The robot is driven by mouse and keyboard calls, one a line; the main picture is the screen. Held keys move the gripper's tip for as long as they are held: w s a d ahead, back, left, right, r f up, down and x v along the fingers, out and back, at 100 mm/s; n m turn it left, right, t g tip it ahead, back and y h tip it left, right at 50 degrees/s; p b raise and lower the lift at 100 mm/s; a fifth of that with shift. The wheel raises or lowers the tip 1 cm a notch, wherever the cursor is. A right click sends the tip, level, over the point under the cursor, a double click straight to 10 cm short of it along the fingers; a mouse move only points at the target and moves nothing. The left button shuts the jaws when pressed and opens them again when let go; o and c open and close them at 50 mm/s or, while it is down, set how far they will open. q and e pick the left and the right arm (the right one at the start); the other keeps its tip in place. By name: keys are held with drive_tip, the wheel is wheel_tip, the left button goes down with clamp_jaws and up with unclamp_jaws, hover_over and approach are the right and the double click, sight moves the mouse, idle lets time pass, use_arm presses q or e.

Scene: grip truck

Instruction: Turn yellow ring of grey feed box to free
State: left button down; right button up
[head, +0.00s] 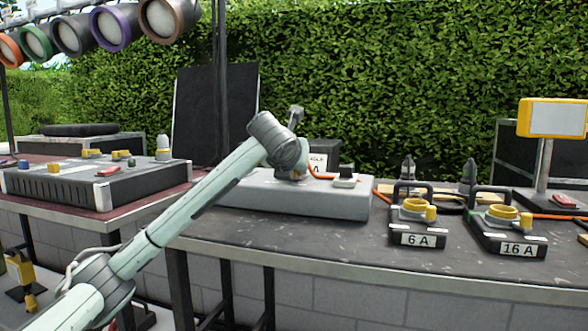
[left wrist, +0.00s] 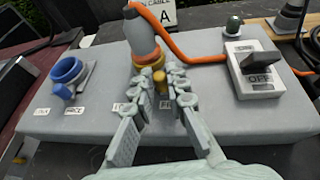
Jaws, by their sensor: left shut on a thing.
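The grey feed box (head: 300,200) stands on the dark table, partly behind my left arm in the head view. In the left wrist view, the yellow ring (left wrist: 159,62) sits at the base of a grey plug (left wrist: 142,38) with an orange cable. A yellow lug (left wrist: 161,83) sticks out from the ring toward me. My left gripper (left wrist: 159,82) is shut on the yellow ring at this lug, with one finger on each side. Small labels lie below the ring, partly hidden by the fingers. My right gripper is in neither view.
A blue ring socket (left wrist: 68,72) is left of the plug on the box. A switch marked OFF (left wrist: 254,68) is at right, with the orange cable (left wrist: 203,60) running behind it. The 6 A (head: 417,239) and 16 A boxes (head: 515,248) stand farther right.

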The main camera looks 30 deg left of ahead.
use_arm(q)
drive_tip(key=c, duration=1.5)
unclamp_jaws()
drive_tip(key=shift+s+d, duration=0.1)
drive_tip(key=shift+s, duration=0.1)
drive_tip(key=v, duration=1.1)
drive_tip(key=shift+s, duration=0.2)
drive_tip(key=shift+d+r, duration=0.1)
drive_tip(key=shift+d, duration=0.05)
